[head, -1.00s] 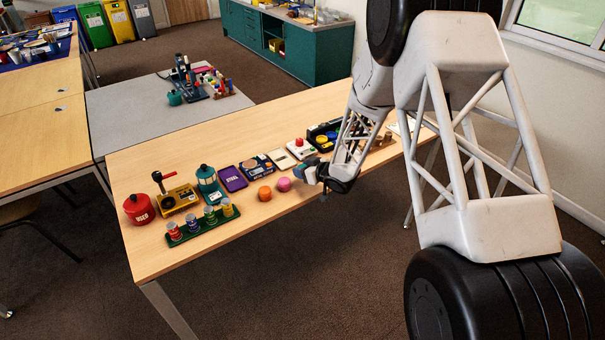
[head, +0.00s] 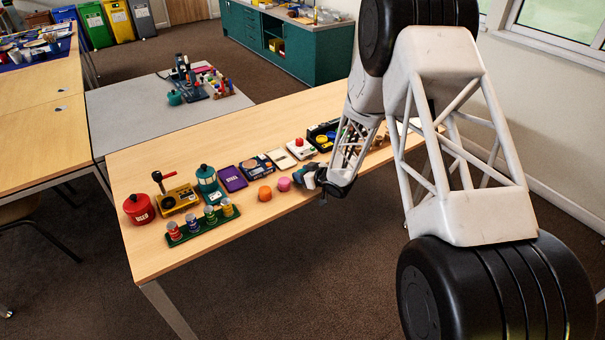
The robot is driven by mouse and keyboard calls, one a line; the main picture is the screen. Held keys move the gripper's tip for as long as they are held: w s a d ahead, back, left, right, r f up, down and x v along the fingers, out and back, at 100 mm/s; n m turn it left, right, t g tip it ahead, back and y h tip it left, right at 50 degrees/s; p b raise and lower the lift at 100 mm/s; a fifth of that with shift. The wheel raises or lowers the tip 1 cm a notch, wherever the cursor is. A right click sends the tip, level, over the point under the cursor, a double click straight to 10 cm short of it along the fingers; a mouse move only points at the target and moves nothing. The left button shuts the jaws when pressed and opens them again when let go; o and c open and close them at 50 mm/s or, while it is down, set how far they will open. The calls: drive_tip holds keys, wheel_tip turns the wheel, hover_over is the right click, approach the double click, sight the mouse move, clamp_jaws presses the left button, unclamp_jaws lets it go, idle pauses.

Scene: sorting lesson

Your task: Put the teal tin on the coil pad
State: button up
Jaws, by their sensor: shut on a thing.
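My gripper (head: 309,178) is low over the front part of the wooden table, right of a round pink tin (head: 284,184). It is shut on a small teal thing, taken to be the teal tin (head: 298,175), mostly hidden by the fingers. A round orange tin (head: 265,193) sits left of the pink one. Behind them is a dark blue box (head: 256,166) with a round brownish patch on top. That patch may be the coil pad, but it is too small to be sure. Whether the held tin touches the table cannot be told.
A purple tray (head: 232,179), a cream device (head: 280,160) and a white device with a red top (head: 301,149) stand along the table's middle. A teal canister (head: 207,180), red pot (head: 139,209) and green rack of small cans (head: 203,228) are left. The front edge is clear.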

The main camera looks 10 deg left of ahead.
drive_tip(key=o, duration=0.9)
drive_tip(key=shift+o, duration=0.2)
drive_tip(key=shift+d, duration=0.1)
drive_tip(key=shift+v, duration=3.85)
drive_tip(key=shift+f, duration=0.1)
